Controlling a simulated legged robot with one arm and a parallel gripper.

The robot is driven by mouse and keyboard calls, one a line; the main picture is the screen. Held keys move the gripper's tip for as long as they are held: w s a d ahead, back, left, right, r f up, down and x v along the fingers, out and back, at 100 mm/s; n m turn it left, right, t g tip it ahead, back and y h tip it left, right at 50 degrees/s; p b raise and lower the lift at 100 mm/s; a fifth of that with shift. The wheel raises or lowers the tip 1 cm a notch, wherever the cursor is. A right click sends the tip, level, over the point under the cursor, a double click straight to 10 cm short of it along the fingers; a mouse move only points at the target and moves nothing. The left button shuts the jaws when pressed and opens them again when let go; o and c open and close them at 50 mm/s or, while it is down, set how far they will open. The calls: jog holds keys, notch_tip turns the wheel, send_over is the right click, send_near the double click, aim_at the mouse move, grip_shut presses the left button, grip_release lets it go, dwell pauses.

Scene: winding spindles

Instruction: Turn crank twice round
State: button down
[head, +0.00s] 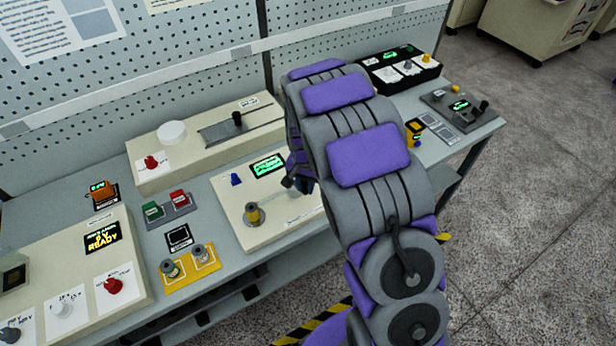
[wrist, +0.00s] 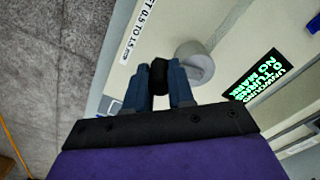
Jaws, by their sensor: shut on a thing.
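My gripper (wrist: 160,84) is shut on the crank's black handle knob (wrist: 159,69), with one blue finger on each side of it in the wrist view. A round grey hub (wrist: 199,62) sits just right of the knob, on the cream panel. In the head view my gripper (head: 297,184) is at the right part of that cream winding unit (head: 240,190), and my arm hides most of the crank. The unit's green display (head: 267,166) also shows in the wrist view (wrist: 257,79); it seems to read unwound, 0 turns, no mark.
A brass spindle (head: 253,214) and a blue knob (head: 236,179) are on the same unit. A yellow plate (head: 190,268) with two spindles lies to the left. A cream box with a slider (head: 237,120) stands behind. The bench's front edge is close to the gripper.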

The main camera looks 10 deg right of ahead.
jog(key=m, duration=0.1)
jog(key=a+m+p, duration=0.1)
jog(key=m+p, duration=0.1)
jog(key=shift+s+a+r+m, duration=0.2)
jog(key=shift+s+a+m, duration=0.1)
jog(key=shift+m, duration=0.1)
jog(key=a+m+p, duration=0.1)
jog(key=m, duration=0.1)
jog(key=a+m+p, duration=0.1)
jog(key=m, duration=0.1)
jog(key=shift+p, duration=0.4)
jog(key=m+p, duration=0.1)
jog(key=m, duration=0.1)
jog(key=a+m, duration=0.1)
jog(key=shift+w+a+m+p, duration=0.2)
jog(key=shift+w+m+p, duration=0.1)
jog(key=shift+m+p, duration=0.1)
jog(key=shift+w+a+f+m+p, duration=0.1)
jog(key=shift+w+a+m+p, duration=0.15)
jog(key=shift+m, duration=0.5)
jog(key=shift+w+a+f+m+p, duration=0.15)
jog(key=shift+a+m+p, duration=0.15)
jog(key=shift+m, duration=0.45)
jog(key=shift+r, duration=0.1)
jog(key=c, duration=1)
grip_release()
jog(key=shift+o, duration=0.2)
